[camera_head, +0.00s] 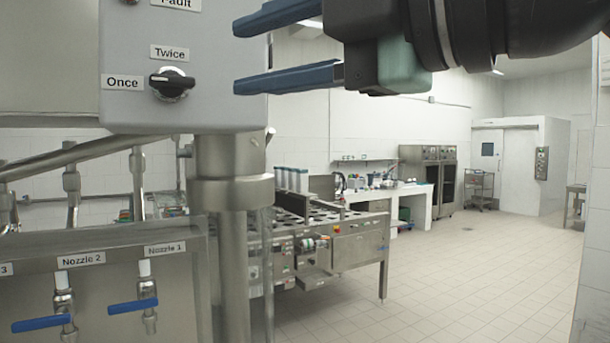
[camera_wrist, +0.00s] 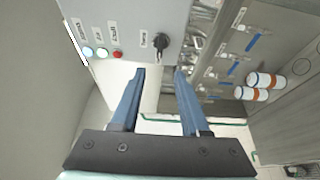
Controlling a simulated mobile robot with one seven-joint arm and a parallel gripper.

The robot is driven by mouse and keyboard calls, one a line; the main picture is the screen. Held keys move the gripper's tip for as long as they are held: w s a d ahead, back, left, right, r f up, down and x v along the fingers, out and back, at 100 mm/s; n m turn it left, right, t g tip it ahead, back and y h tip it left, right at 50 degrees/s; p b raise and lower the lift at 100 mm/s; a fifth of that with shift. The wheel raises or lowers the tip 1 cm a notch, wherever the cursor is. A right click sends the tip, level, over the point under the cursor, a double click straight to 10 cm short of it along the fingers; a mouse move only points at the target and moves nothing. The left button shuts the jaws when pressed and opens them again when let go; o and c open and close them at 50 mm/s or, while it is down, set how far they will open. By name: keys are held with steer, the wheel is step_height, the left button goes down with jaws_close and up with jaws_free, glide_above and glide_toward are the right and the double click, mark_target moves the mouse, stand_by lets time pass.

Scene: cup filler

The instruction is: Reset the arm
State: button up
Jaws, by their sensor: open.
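My gripper (camera_head: 240,56) is open and empty at the top of the head view, with its two blue fingers pointing left toward the grey control box (camera_head: 182,105). The fingers are apart, with clear space between them. In the wrist view my gripper (camera_wrist: 161,73) also shows open, its fingertips just below the control box (camera_wrist: 125,22). The box bears a black rotary knob (camera_head: 172,83) between the labels "Once" and "Twice". The knob (camera_wrist: 160,41) lies just beyond the fingertips in the wrist view. Whether a finger touches the box cannot be told.
Blue-handled nozzle taps (camera_head: 146,300) are at the lower left, below the box on its metal post (camera_head: 235,245). Orange-and-white cups (camera_wrist: 262,79) show at the right of the wrist view. A steel machine (camera_head: 350,245) stands behind. Open tiled floor (camera_head: 470,285) lies to the right.

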steer(key=w+d+f+m+t+h, duration=0.1)
steer(key=w+f+m+t+h, duration=0.35)
steer(key=m+t, duration=0.8)
steer(key=s+d+f+m+t+h, duration=0.2)
steer(key=s+d+m+t+h, duration=0.2)
steer(key=s+m+h, duration=0.5)
steer(key=m+t+h, duration=0.1)
steer(key=m, duration=0.6)
steer(key=shift+s+f+m, duration=0.15)
steer(key=shift+s+m, duration=0.15)
steer(key=shift+m, duration=0.05)
steer(key=shift+h, duration=0.25)
